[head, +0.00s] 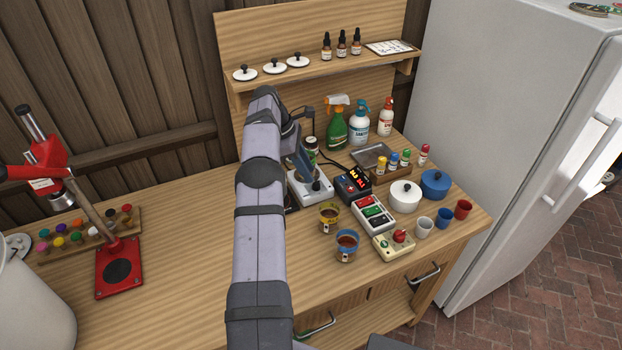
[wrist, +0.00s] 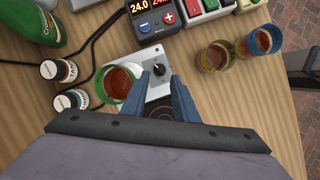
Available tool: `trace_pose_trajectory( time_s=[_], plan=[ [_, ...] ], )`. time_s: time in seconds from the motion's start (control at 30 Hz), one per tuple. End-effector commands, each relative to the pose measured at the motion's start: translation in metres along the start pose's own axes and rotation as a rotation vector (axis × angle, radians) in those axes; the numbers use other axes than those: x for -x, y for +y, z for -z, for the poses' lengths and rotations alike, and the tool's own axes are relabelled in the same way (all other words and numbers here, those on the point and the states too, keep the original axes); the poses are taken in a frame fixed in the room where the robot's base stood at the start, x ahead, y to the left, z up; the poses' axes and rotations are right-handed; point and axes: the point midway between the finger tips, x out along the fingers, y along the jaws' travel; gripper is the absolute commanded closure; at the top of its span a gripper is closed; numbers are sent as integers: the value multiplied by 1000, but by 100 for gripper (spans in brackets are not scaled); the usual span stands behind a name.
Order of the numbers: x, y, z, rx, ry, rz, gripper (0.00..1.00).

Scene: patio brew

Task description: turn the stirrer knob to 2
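The stirrer (head: 318,194) is a white box with a small black knob; in the wrist view the stirrer (wrist: 146,62) shows its knob (wrist: 160,69) with a pale pointer mark. The scale around the knob is too small to read. My gripper (wrist: 160,84) has its two blue-grey fingers apart, with the knob just beyond and between their tips. I cannot tell whether either finger touches it. In the head view my gripper (head: 314,182) is over the stirrer, and my arm hides part of it. A dark plate with red rings (wrist: 160,112) shows between the fingers.
A green-rimmed cup of brown liquid (wrist: 121,84) is close beside the left finger. A black controller with a lit display (head: 353,184) stands right of the stirrer. Two filled cups, yellow (head: 329,219) and blue (head: 346,246), stand in front. Small bottles (wrist: 63,71) and cables lie left.

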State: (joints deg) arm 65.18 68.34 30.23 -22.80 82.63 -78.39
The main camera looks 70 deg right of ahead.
Motion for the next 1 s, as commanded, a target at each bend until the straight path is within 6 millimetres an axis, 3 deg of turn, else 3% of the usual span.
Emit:
trace_pose_trajectory(
  time_s=[0.2,0.5,0.57,0.67,0.87,1.0],
  plan=[
    [19,0,0,0,0,-1,73],
    [21,0,0,0,0,1,73],
    [21,0,0,0,0,1,61],
    [23,0,-3,-3,-1,2,61],
    [27,-2,-28,-30,-4,29,61],
    [17,-12,-58,-60,-11,93,61]
  ],
)
